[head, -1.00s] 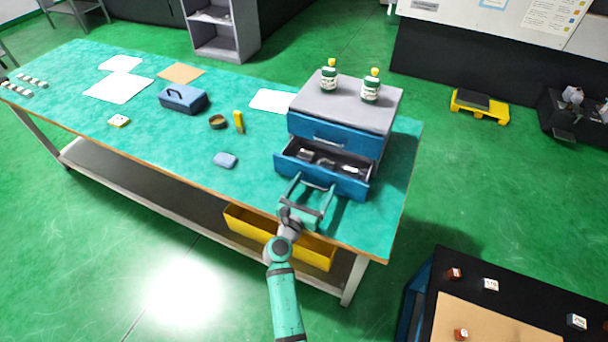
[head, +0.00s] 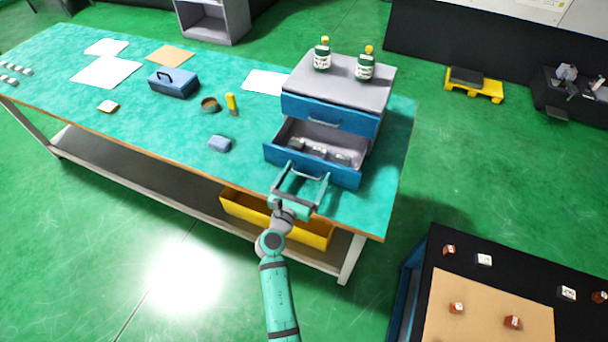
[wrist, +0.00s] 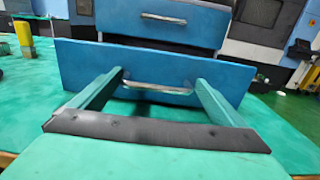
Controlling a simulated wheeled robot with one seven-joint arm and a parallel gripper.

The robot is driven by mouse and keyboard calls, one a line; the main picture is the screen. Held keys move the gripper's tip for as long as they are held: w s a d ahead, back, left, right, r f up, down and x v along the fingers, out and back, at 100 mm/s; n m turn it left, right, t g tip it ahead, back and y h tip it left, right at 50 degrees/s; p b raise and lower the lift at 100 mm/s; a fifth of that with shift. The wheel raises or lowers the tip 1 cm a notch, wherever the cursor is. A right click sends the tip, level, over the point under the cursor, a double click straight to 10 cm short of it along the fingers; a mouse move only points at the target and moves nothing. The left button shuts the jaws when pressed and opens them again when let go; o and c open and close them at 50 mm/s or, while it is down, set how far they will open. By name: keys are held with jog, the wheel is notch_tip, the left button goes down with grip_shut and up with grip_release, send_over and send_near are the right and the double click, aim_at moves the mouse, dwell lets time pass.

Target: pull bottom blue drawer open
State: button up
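A grey cabinet (head: 345,80) with two blue drawers stands on the right end of the teal bench. The bottom blue drawer (head: 345,177) is well out and shows several grey metal items inside. The top blue drawer (head: 350,122) is closed. My gripper (head: 304,178) reaches the front of the bottom drawer. In the wrist view, its two teal fingers stand at the two ends of the bottom drawer's handle (wrist: 157,87), with the handle between them. The wrist view hides the drawer's inside behind its front.
Two green-and-white bottles (head: 322,56) with yellow caps stand on the cabinet. A blue toolbox (head: 174,84), a blue-grey block (head: 219,144) and a yellow item (head: 232,104) lie left on the bench. A yellow bin (head: 245,208) sits below. A black-topped table (head: 500,243) is at lower right.

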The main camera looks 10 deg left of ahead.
jog(key=shift+a, duration=0.15)
jog(key=shift+s, duration=0.25)
jog(key=v, duration=1)
jog(key=shift+s, duration=0.2)
